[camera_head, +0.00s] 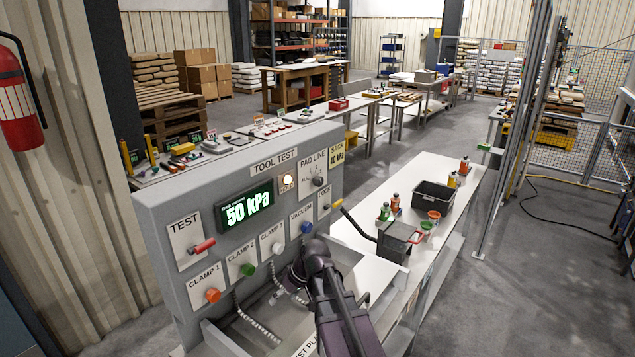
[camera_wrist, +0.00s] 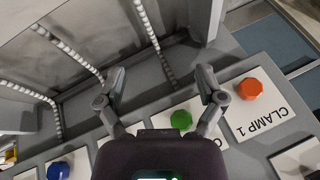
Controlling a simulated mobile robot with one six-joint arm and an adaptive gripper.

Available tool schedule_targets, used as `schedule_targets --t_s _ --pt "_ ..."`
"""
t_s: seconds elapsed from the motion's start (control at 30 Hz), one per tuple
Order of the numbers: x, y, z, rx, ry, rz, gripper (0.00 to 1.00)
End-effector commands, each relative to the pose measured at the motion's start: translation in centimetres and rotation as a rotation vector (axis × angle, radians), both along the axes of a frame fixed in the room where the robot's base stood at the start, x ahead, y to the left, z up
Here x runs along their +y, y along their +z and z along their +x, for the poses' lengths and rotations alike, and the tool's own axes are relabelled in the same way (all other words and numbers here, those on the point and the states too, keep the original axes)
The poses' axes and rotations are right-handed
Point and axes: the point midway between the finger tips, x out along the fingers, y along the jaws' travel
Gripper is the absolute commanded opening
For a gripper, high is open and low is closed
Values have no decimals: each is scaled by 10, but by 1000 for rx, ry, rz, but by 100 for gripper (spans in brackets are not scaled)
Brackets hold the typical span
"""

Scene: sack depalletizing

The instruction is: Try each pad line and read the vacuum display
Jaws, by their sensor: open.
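A grey TOOL TEST panel (camera_head: 160,215) carries a dark display (camera_head: 247,208) that reads 50 kPa in green. The PAD LINE selector (camera_head: 318,181) is at its upper right, beside a lit lamp (camera_head: 287,181). A red TEST lever (camera_head: 203,245) is at the left. Below are the CLAMP 1 orange knob (camera_head: 212,295), CLAMP 2 green knob (camera_head: 247,270), CLAMP 3 pale knob (camera_head: 277,248) and VACUUM blue knob (camera_head: 306,227). My gripper (camera_head: 296,277) is open and empty in front of the panel's lower part. In the wrist view its spread fingers (camera_wrist: 160,82) show near the green knob (camera_wrist: 181,120).
Coiled hoses (camera_head: 258,325) hang below the knobs, close to my gripper. A white bench (camera_head: 445,200) to the right holds a dark bin (camera_head: 433,194), bottles and a grey box (camera_head: 398,241). Open floor lies beyond it.

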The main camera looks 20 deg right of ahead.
Motion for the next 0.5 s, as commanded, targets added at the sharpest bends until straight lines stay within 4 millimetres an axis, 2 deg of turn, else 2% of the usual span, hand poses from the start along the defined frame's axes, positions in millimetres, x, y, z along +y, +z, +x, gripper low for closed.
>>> schedule_targets --t_s 0.03,0.27,0.37,0.5 --pt "-12 8 21 -54 14 44 88" --pt "-64 49 86 -352 73 202 88" --pt "-95 69 111 -497 79 245 88" --pt "-147 101 141 -710 67 277 88"
